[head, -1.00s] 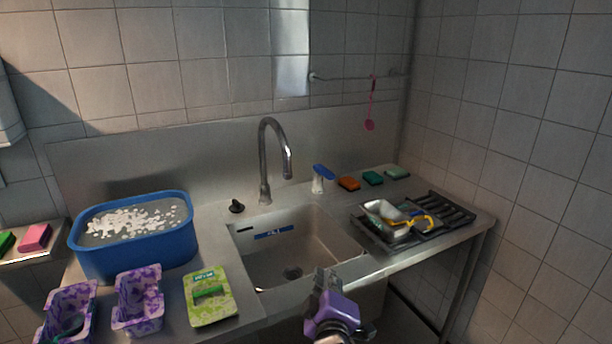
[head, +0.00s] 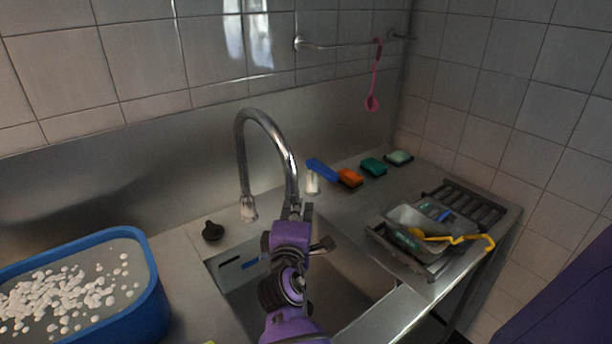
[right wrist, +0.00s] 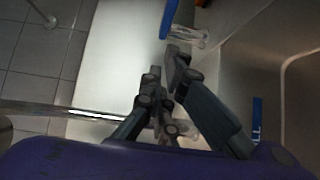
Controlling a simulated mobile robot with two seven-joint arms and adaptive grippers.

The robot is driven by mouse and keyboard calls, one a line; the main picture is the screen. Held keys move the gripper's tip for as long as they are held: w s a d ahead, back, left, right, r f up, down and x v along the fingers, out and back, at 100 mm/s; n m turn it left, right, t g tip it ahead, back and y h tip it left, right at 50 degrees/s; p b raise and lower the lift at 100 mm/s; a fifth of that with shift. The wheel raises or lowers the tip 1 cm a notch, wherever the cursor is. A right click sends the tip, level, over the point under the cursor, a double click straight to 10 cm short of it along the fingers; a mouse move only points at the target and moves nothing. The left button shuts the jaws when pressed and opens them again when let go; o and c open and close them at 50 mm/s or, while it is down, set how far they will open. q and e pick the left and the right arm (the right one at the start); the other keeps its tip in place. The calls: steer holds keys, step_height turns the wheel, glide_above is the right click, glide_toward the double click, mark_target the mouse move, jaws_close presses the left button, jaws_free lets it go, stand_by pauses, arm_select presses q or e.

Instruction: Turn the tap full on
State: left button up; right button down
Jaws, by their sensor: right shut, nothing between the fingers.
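The tap's curved metal spout (head: 262,122) stands behind the sink (head: 345,284), with its end hanging down over the basin. A blue-topped piece on a pale post (head: 319,171) stands to the right of the spout; I cannot tell whether it is the tap's handle. In the right wrist view, the blue top (right wrist: 169,17) and its clear post lie just beyond my fingertips. My right gripper (head: 297,211) is shut and empty over the basin, near the spout's end in the picture. In the right wrist view, its fingers (right wrist: 167,62) appear apart from the post. My left gripper is not in view.
A black knob-like piece (head: 212,231) sits left of the spout. A blue tub (head: 150,300) with white bits stands at the left.

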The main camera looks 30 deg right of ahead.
steer(key=x, duration=0.2)
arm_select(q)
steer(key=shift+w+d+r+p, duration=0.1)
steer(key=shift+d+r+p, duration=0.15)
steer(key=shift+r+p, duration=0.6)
arm_select(e)
glide_toward(322, 170)
steer(key=w, duration=0.3)
steer(key=w+d, duration=0.1)
steer(key=shift+w+f, duration=0.15)
steer(key=shift+w, duration=0.2)
steer(key=shift+s+d, duration=0.1)
steer(key=shift+d, duration=0.05)
